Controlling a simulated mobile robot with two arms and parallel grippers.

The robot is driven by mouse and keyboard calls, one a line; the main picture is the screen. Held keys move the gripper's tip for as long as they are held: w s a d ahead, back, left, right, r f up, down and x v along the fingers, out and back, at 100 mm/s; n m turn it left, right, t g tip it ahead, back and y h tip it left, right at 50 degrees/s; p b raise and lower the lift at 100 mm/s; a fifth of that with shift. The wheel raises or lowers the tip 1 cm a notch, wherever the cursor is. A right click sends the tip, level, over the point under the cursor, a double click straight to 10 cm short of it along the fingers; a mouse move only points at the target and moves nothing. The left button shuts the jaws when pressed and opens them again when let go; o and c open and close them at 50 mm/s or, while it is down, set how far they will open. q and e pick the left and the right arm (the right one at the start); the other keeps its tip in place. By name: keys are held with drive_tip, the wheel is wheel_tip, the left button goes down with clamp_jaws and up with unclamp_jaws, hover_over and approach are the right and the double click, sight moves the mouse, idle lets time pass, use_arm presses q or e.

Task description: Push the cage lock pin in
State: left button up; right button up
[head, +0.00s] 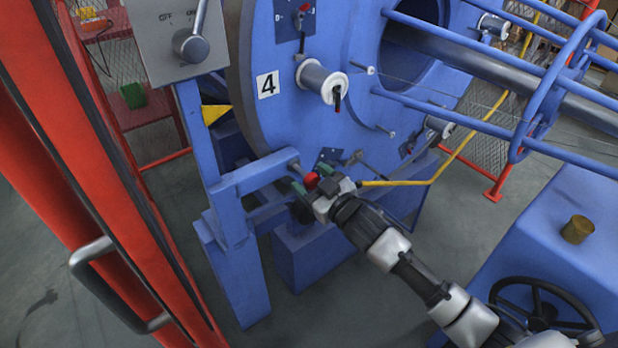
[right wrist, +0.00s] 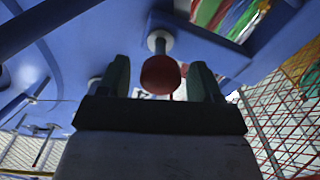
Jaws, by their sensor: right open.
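The cage lock pin shows as a red round knob (head: 311,180) low on the blue strander, by the blue bracket of its frame. How deep the pin sits is unclear. My left gripper is out of view.
The big blue disc (head: 268,120) marked 4 carries a white bobbin (head: 322,82) above my gripper. A yellow hose (head: 455,155) runs behind my right arm. A red post with a grey handle (head: 90,255) stands at left. A blue housing with a black handwheel (head: 540,300) is at lower right.

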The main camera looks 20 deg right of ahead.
sight(303, 172)
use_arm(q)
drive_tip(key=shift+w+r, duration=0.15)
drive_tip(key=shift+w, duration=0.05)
use_arm(e)
drive_tip(key=shift+w+a, duration=0.25)
drive_tip(key=shift+w, duration=0.35)
clamp_jaws()
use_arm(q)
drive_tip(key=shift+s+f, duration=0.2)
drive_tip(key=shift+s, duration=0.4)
use_arm(e)
drive_tip(key=x, duration=0.3)
drive_tip(key=shift+r, duration=0.1)
drive_tip(key=shift+w, duration=0.1)
drive_tip(key=shift+c, duration=1)
unclamp_jaws()
drive_tip(key=shift+a, duration=0.1)
drive_tip(key=shift+o, duration=1)
drive_tip(key=shift+w, duration=0.1)
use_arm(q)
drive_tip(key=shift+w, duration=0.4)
